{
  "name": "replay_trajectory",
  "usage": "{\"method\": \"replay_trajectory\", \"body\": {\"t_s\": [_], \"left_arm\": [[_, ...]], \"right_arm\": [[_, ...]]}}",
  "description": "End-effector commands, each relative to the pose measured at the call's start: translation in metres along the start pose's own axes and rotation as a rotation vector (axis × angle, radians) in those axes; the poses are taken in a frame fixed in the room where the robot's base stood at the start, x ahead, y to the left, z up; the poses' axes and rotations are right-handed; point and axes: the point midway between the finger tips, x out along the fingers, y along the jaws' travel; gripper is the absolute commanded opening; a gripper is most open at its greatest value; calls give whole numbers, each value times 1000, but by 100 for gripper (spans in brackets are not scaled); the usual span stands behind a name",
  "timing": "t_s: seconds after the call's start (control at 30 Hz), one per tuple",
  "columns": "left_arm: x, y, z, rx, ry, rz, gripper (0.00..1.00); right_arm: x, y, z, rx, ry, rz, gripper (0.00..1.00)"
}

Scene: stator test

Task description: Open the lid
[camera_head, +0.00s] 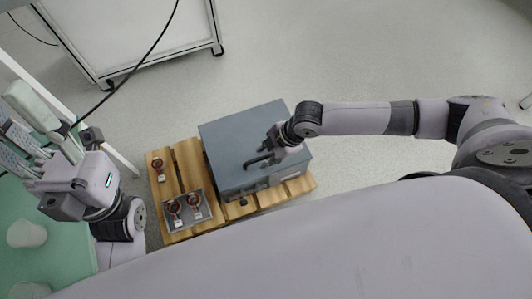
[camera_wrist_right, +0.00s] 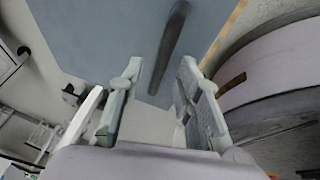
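A blue-grey box with a flat lid (camera_head: 235,128) sits on a wooden pallet; the lid looks closed. In the right wrist view the lid (camera_wrist_right: 100,30) carries a long dark bar handle (camera_wrist_right: 172,40). My right gripper (camera_head: 264,157) is over the lid's front part in the head view. Its two fingers (camera_wrist_right: 160,72) are apart in the wrist view, with the near end of the handle between them. I cannot tell whether they touch it. My left gripper (camera_head: 22,115) is at the far left, away from the box, with its fingers apart and nothing seen between them.
The wooden pallet (camera_head: 187,160) also bears a grey tray (camera_head: 174,224) with red-and-metal parts and one loose part (camera_head: 158,168). A green table (camera_head: 75,262) lies under my left arm. A white cabinet (camera_head: 125,35) stands behind. The floor beyond the box is clear.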

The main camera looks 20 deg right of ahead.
Motion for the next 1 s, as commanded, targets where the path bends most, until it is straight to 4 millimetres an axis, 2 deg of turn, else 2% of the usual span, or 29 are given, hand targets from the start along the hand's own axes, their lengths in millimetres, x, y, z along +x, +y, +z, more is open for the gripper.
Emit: {"method": "replay_trajectory", "body": {"t_s": [0.07,0.47,1.0], "left_arm": [[0,0,0,0,-1,0,40],[0,0,0,0,-2,0,40],[0,0,0,0,-2,0,40]], "right_arm": [[0,0,0,0,0,0,27],[0,0,0,0,0,0,1],[0,-1,0,0,0,-1,0]]}}
